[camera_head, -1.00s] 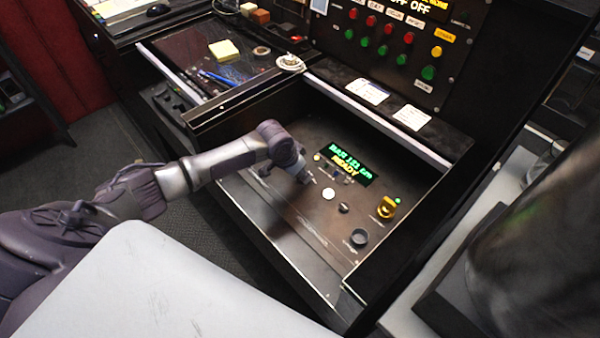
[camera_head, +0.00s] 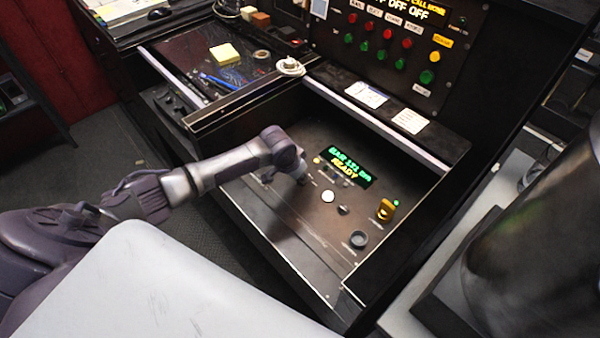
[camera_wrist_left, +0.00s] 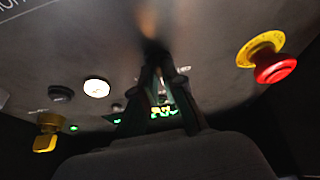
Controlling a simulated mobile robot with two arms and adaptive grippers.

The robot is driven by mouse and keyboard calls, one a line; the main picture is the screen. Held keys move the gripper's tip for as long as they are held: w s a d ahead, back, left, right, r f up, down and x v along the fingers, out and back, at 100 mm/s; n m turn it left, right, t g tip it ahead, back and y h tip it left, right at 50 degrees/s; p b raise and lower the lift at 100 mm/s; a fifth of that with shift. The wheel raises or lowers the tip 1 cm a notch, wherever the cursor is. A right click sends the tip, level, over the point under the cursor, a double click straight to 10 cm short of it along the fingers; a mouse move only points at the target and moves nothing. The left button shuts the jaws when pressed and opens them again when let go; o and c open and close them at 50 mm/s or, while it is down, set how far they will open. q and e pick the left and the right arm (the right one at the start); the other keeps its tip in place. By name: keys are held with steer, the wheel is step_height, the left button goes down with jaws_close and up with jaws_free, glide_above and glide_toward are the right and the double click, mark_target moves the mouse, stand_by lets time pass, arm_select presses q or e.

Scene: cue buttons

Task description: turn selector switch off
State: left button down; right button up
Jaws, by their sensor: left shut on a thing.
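My left gripper (camera_head: 307,182) reaches down to the control panel (camera_head: 290,215) inside the open console bay, just left of the round white button (camera_head: 328,196). In the left wrist view, my left gripper's fingertips (camera_wrist_left: 157,68) are close together at the panel surface, shut on a small control. This appears to be the selector switch, but it is mostly hidden between the fingers, so its angle cannot be told. My right gripper is not in view.
A red button on a yellow collar (camera_wrist_left: 270,62) shows in the left wrist view. The bay walls surround the panel.

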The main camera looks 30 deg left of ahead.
arm_select(q)
steer(key=n+p, duration=0.1)
steer(key=n+y+p, duration=0.1)
steer(key=p, duration=0.1)
steer(key=n+p, duration=0.1)
steer(key=n, duration=0.1)
steer(key=shift+d+r+y+p, duration=0.25)
steer(key=shift+y+p, duration=0.05)
steer(key=shift+p, duration=0.1)
steer(key=shift+f+n+y+p, duration=0.15)
steer(key=shift+n+y+p, duration=0.25)
steer(key=shift+n+p, duration=0.5)
steer(key=shift+f+n+y+p, duration=0.1)
steer(key=shift+n+y+p, duration=0.2)
steer(key=shift+n, duration=0.7)
steer(key=c, duration=1.3)
jaws_free()
steer(key=shift+o, duration=0.2)
steer(key=v, duration=1.2)
steer(key=shift+w, duration=0.2)
